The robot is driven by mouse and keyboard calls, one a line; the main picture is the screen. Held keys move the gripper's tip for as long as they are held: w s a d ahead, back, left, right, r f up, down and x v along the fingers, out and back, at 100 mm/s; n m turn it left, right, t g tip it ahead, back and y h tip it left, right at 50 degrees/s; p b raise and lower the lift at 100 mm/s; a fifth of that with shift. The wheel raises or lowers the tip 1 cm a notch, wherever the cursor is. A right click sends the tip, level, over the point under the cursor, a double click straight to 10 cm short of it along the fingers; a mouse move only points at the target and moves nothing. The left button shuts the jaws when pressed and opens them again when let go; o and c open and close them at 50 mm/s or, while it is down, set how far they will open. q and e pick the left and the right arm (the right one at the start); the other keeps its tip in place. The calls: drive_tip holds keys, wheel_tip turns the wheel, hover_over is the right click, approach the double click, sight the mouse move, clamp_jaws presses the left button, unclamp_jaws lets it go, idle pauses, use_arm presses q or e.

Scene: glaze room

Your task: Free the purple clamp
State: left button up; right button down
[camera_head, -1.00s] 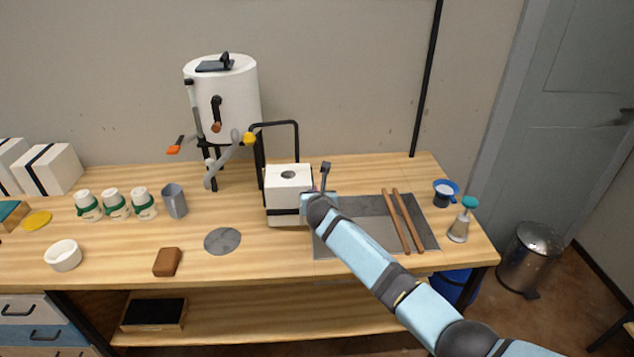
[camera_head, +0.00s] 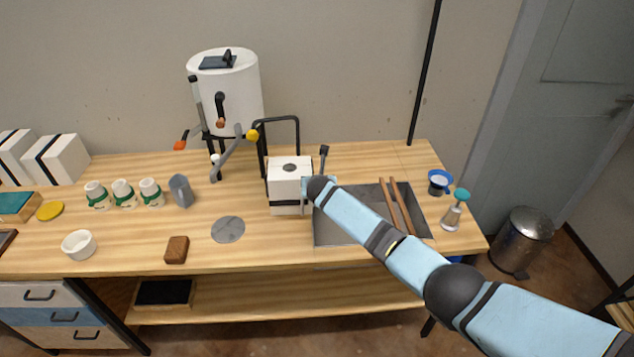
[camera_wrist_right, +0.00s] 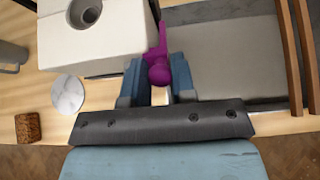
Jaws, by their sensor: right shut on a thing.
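The purple clamp (camera_wrist_right: 158,62) shows in the right wrist view, against or very close to the right side of a white block mould (camera_wrist_right: 85,35). My right gripper (camera_wrist_right: 158,82) is shut on the clamp's rounded lower end. Whether the clamp still grips the mould or its dark strap cannot be told. In the head view the mould (camera_head: 290,172) stands upright with a round hole in its top, and my right gripper (camera_head: 307,190) is at its right side. The clamp is hidden there. My left gripper is not in view.
A sink (camera_head: 340,229) with two wooden sticks (camera_head: 397,206) across it lies right of the mould. A black tap (camera_head: 279,120) stands behind the mould, and a white tank (camera_head: 226,85) is behind left. A grey disc (camera_head: 228,229) lies to the left with free table around it.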

drive_tip(key=c, duration=1)
unclamp_jaws()
drive_tip(key=shift+p+v, duration=0.4)
drive_tip(key=shift+v, duration=6.45)
